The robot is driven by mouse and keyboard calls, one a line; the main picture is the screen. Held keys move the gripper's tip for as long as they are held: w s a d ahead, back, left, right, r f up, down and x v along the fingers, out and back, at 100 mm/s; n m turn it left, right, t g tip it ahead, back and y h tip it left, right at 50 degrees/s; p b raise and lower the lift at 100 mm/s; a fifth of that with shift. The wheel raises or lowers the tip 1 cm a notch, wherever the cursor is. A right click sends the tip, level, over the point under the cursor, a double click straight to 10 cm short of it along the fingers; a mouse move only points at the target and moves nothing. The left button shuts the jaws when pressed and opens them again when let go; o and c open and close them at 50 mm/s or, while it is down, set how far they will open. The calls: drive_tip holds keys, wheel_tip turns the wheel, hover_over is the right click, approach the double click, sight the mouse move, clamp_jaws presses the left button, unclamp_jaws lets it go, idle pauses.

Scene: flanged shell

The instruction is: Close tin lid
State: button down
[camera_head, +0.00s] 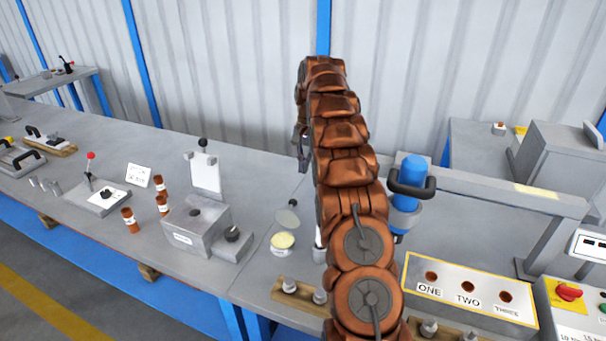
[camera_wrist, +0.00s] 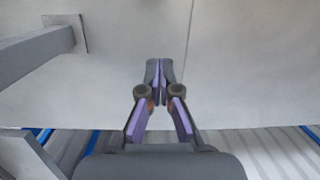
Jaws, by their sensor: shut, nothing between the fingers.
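A small round tin (camera_head: 282,243) with pale yellow contents stands on the bench, left of my arm in the head view. Its grey lid (camera_head: 288,217) is tilted up at the tin's back side, so the tin is open. My gripper (camera_wrist: 160,80) is shut and empty in the wrist view, with bare grey bench top beyond its fingertips. The wrist view does not show the tin. In the head view my arm hides most of my gripper, so its distance from the lid is hard to tell.
A grey metal box (camera_head: 195,228) stands left of the tin, with several brown bottles (camera_head: 162,205) beyond. A wooden strip with knobs (camera_head: 296,298) lies in front. A blue cylinder (camera_head: 409,182) and a panel with holes (camera_head: 467,288) are to the right.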

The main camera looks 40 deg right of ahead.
sight(291, 212)
drive_tip(key=s+a+f+p, duration=0.2)
drive_tip(key=a+f+p, duration=0.1)
drive_tip(key=a+f, duration=0.2)
drive_tip(key=shift+s+f, duration=0.2)
drive_tip(key=shift+f, duration=1)
drive_tip(key=shift+s, duration=0.15)
idle(0.4)
drive_tip(key=shift+a+h, duration=0.15)
drive_tip(key=shift+h, duration=0.15)
